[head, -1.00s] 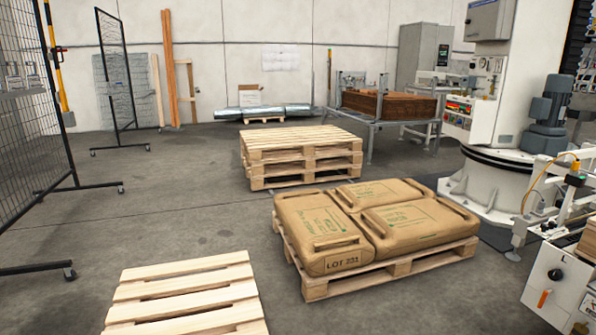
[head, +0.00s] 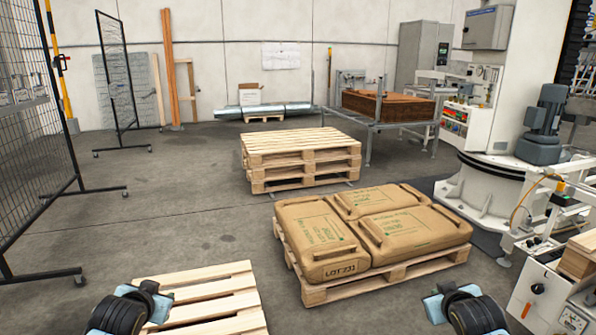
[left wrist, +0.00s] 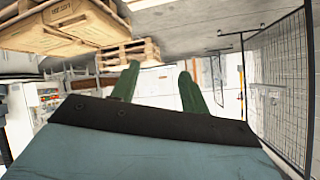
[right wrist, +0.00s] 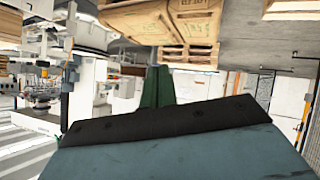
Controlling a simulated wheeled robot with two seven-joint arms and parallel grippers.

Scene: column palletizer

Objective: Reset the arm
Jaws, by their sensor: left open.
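My left gripper (left wrist: 157,82) shows in the left wrist view with its two green fingers spread apart and nothing between them. My right gripper (right wrist: 158,86) shows in the right wrist view with its green fingers close together and no object visible in them. In the head view both of my wrists show at the bottom edge, one at lower left in front of an empty pallet and one at lower right in front of the loaded pallet. The fingertips cannot be made out there.
Three brown bags (head: 395,229) lie on a wooden pallet (head: 318,292). An empty pallet (head: 212,290) is at lower left. Stacked pallets (head: 301,160) stand behind. A mesh fence (head: 35,140) is at left, and a white machine (head: 500,150) at right. Open floor lies at left-centre.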

